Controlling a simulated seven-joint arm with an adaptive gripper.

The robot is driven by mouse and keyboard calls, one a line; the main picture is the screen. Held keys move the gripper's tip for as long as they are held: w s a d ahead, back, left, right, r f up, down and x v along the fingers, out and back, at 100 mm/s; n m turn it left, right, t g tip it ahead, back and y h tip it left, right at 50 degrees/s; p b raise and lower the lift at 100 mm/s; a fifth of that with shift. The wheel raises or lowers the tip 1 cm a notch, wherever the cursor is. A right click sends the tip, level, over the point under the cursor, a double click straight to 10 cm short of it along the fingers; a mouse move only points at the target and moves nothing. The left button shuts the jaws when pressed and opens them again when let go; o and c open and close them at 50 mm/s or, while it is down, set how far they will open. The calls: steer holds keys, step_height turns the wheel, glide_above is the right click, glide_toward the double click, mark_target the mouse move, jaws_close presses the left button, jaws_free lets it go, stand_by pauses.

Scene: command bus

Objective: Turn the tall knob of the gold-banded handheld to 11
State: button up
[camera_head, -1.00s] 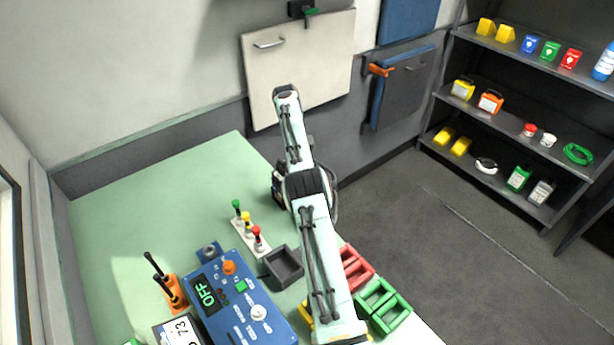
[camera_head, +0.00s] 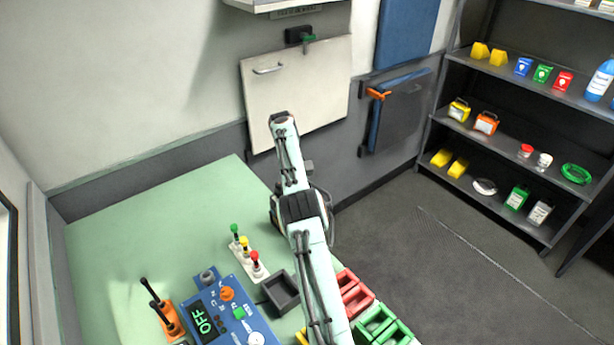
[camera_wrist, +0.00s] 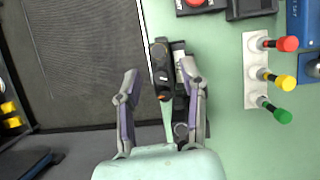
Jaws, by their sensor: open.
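In the wrist view a dark handheld (camera_wrist: 159,54) lies near the bench edge, with a second dark body with a pale label against its right side. A small orange spot shows on it; I cannot make out a gold band, the knob or its setting. My gripper (camera_wrist: 160,72) is open and empty, its two fingers on either side of the dark handhelds in the picture, with no contact to be seen. In the head view my arm hides the gripper and most of this spot.
The green bench (camera_head: 150,210) carries a blue control box (camera_head: 225,312) reading OFF, red, yellow and green knobs on a white strip (camera_head: 250,265), a dark tray (camera_head: 281,291), an orange holder with black sticks (camera_head: 172,318), and red (camera_head: 352,292) and green bins (camera_head: 378,322).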

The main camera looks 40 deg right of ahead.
steer(key=n+h, duration=0.1)
steer(key=n, duration=0.2)
steer(key=n+t+h, duration=0.1)
steer(key=n, duration=0.3)
steer(key=shift+s+a+r, duration=0.1)
steer(key=shift+a, duration=0.1)
steer(key=shift+r+n+h, duration=0.15)
steer(key=shift+n+h, duration=0.35)
steer(key=shift+n, duration=0.2)
step_height(320, 180, up, 13)
steer(key=w+a, duration=0.1)
steer(key=w, duration=0.1)
steer(key=w+f+t+y, duration=0.1)
steer(key=f+t, duration=0.2)
steer(key=t, duration=0.1)
steer(key=w+d+f+m+t+y, duration=0.1)
steer(key=w+f+t+y, duration=0.1)
steer(key=f+t, duration=0.1)
steer(key=w+f+m+t+y, duration=0.1)
steer(key=w+f+t+y, duration=0.1)
steer(key=t, duration=0.4)
steer(key=shift+w+d+f, duration=0.2)
steer(key=shift+w+f, duration=0.05)
steer(key=shift+f, duration=0.5)
steer(key=s+r+m+t+h, duration=0.7)
steer(key=s+r+m+h, duration=0.1)
steer(key=m, duration=0.3)
steer(key=shift+s+a+r+m+h, duration=0.35)
steer(key=shift+s+r, duration=0.25)
steer(key=shift+r, duration=0.3)
